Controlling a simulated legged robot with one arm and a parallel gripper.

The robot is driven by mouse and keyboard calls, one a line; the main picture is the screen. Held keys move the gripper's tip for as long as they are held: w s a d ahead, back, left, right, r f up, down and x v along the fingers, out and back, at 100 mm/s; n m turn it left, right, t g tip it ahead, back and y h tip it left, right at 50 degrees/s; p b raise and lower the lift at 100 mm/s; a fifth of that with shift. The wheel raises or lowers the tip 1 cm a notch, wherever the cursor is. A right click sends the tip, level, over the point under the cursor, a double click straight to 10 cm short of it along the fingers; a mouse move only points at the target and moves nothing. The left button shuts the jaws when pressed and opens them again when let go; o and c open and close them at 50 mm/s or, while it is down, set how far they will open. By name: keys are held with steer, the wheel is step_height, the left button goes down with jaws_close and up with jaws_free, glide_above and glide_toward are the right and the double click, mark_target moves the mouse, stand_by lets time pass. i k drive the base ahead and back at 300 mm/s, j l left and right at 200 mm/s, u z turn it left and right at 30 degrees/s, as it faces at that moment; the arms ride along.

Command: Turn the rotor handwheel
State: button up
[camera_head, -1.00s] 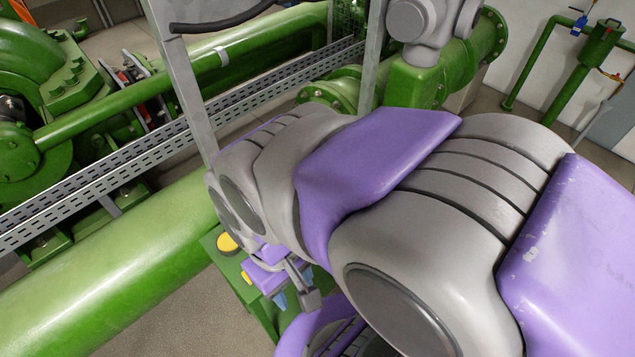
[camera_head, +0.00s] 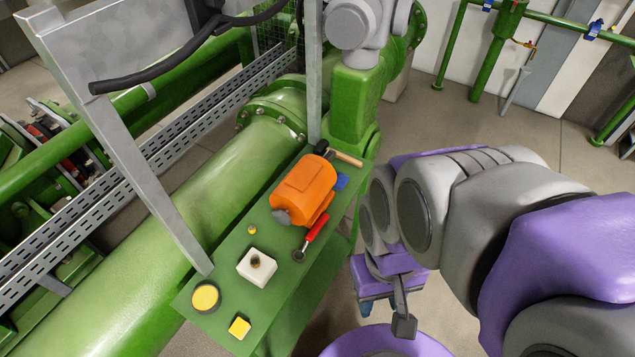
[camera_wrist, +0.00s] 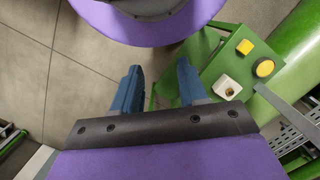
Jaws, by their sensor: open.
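I cannot clearly pick out the rotor handwheel in either view. An orange motor-like unit (camera_head: 304,189) with a grey end piece sits on the green bench (camera_head: 222,318). My gripper (camera_head: 378,306) hangs to the right of the bench in the head view, apart from it, its blue fingers partly hidden by my wrist. In the wrist view the gripper (camera_wrist: 160,72) has its two blue fingers spread with nothing between them. The bench's near end (camera_wrist: 203,70) shows just beyond the right finger.
The bench also carries a red-handled tool (camera_head: 316,229), a mallet (camera_head: 345,158), a white block (camera_head: 257,266), a yellow disc (camera_head: 206,297) and a yellow square (camera_head: 239,327). A grey post (camera_head: 140,165) and green pipe (camera_head: 170,235) stand left.

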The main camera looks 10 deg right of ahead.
mark_target(280, 216)
steer(key=k+j+z, duration=0.25)
steer(key=z, duration=0.15)
steer(key=k+j+z, duration=0.15)
steer(key=z, duration=0.3)
steer(key=k+z, duration=0.4)
steer(key=k, duration=0.3)
